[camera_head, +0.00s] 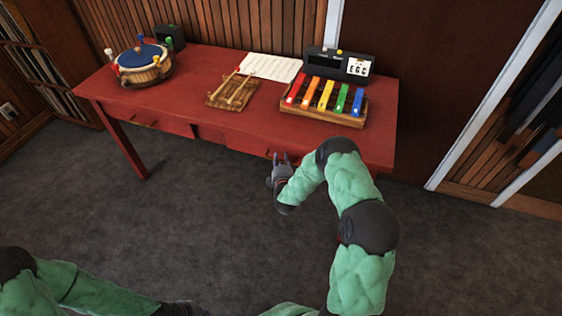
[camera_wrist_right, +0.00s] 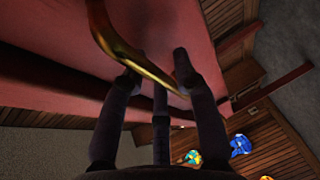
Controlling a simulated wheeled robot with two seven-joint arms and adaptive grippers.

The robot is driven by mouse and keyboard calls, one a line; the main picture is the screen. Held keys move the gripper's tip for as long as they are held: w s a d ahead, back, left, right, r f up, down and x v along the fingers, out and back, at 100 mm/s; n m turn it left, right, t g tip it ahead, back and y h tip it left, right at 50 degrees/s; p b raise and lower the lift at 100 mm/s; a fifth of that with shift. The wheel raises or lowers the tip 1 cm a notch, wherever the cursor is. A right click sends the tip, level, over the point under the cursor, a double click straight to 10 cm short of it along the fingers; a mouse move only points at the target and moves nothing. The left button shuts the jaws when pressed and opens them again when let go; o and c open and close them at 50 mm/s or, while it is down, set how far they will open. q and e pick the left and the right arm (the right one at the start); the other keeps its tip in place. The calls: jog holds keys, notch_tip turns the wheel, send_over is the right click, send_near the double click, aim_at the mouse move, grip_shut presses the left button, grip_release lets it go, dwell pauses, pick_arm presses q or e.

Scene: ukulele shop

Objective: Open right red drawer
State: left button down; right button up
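The right red drawer (camera_head: 244,143) is under the tabletop of the red table (camera_head: 205,75), and its front looks shut. Its curved brass handle (camera_wrist_right: 125,52) crosses close in front of my right gripper (camera_wrist_right: 152,70) in the right wrist view. The gripper's dark fingers are spread apart, with the handle at their tips; I cannot tell whether they touch it. In the head view my right gripper (camera_head: 278,158) is at the drawer front, and my arm hides the front's right part.
The left drawer (camera_head: 160,120) is beside it. On the table are a blue-topped drum (camera_head: 142,56), a wooden board with mallets (camera_head: 232,92), a paper sheet (camera_head: 270,67), a colourful xylophone (camera_head: 325,96) and a dark box (camera_head: 338,64). The carpet in front is clear.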

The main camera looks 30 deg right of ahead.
grip_shut()
jog(key=shift+a, duration=0.1)
